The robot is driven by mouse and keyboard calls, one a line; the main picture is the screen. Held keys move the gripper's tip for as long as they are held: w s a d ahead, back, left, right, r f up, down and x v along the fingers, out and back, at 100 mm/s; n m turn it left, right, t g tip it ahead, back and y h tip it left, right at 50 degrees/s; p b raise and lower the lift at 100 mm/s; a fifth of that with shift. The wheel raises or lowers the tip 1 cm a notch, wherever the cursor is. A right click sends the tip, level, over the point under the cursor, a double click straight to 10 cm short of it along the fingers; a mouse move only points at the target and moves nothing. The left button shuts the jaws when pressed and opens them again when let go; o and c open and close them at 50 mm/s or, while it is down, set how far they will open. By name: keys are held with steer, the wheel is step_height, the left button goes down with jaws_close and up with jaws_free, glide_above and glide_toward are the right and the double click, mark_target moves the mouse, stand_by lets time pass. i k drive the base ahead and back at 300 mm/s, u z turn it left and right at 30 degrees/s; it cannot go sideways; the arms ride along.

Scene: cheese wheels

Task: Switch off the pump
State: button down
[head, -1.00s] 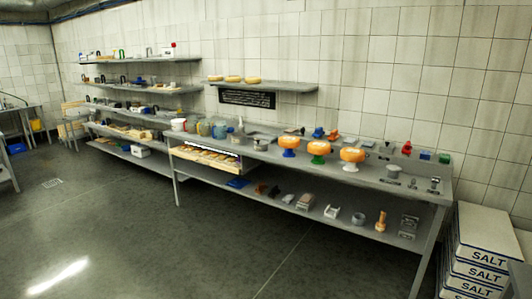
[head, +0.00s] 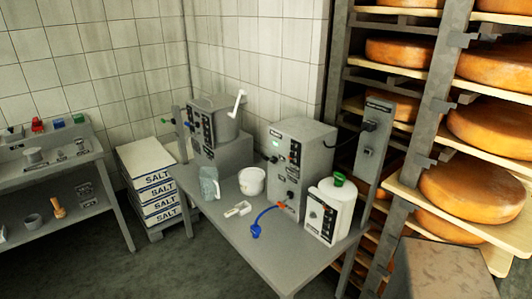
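A grey box-shaped machine (head: 303,150) stands on the grey side table. Its front has a small label, a green-lit spot (head: 293,151) and dark controls. A blue hose (head: 262,220) with an orange end lies at its foot. To its right is a white canister (head: 330,210) with a green cap and a dark control panel. At the back left is a grey vat machine (head: 216,125) with a crank and a dark panel. I cannot tell for sure which one is the pump; labels are too small to read. My gripper is not in view.
The side table (head: 240,235) also holds a clear jug (head: 209,182), a white bucket (head: 252,181) and a small white item (head: 238,209). A salt stack (head: 150,180) stands left. Cheese racks (head: 410,150) close off the right. Open floor (head: 110,270) lies at front left.

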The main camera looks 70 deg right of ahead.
mark_target(268, 158)
steer(key=k, duration=0.45)
steer(key=u, duration=0.15)
steer(key=i, duration=1.3)
steer(key=z, duration=0.8)
steer(key=i, duration=0.9)
steer(key=z, duration=0.5)
